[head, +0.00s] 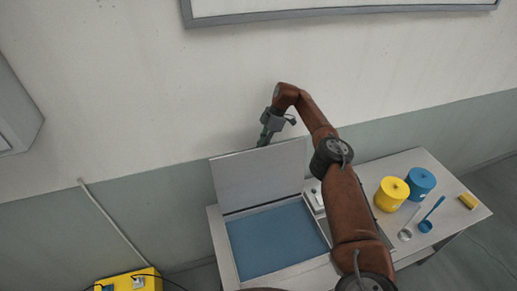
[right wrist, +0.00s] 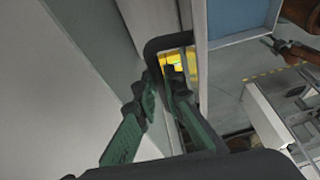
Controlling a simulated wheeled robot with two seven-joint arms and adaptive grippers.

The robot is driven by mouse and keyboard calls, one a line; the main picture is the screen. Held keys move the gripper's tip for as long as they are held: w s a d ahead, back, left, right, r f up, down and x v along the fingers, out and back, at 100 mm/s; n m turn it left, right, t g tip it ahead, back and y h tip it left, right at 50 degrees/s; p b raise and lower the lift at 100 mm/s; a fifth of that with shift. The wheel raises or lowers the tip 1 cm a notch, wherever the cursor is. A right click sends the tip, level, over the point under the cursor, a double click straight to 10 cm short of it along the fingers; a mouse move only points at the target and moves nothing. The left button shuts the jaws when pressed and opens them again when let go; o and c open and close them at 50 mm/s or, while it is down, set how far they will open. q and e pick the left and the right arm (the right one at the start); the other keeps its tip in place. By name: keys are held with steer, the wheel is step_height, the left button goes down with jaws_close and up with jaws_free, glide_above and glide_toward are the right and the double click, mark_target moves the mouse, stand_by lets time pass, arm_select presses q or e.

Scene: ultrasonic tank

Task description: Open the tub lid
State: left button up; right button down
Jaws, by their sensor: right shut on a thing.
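The tub lid (head: 258,178) is a grey panel standing raised, nearly upright, along the back of the tub (head: 222,250). Blue shows inside the open tub. My right gripper (head: 266,136) is at the lid's top edge. In the right wrist view, its green fingers (right wrist: 162,92) are shut on a black bar handle (right wrist: 170,40) on the lid; the exact contact is partly hidden by the fingers. What looks like my left gripper (right wrist: 274,42) shows small at the right of that view, apart from the lid; its jaws are unclear.
Yellow (head: 391,194) and blue (head: 421,182) round containers, a blue ladle (head: 427,225), a metal ladle (head: 405,233) and a yellow block (head: 467,201) are on the table right of the tub. The wall is close behind the lid. A yellow box (head: 130,282) stands lower left.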

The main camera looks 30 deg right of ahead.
steer(key=shift+w+d+f, duration=0.1)
steer(key=shift+d+f, duration=0.05)
steer(key=shift+f, duration=0.25)
steer(key=c, duration=2.5)
jaws_free()
steer(key=o, duration=0.5)
steer(key=shift+w+d+f, duration=0.15)
steer(key=shift+w+d, duration=0.05)
steer(key=shift+w, duration=0.35)
steer(key=shift+v, duration=3.95)
steer(key=shift+s+a, duration=0.15)
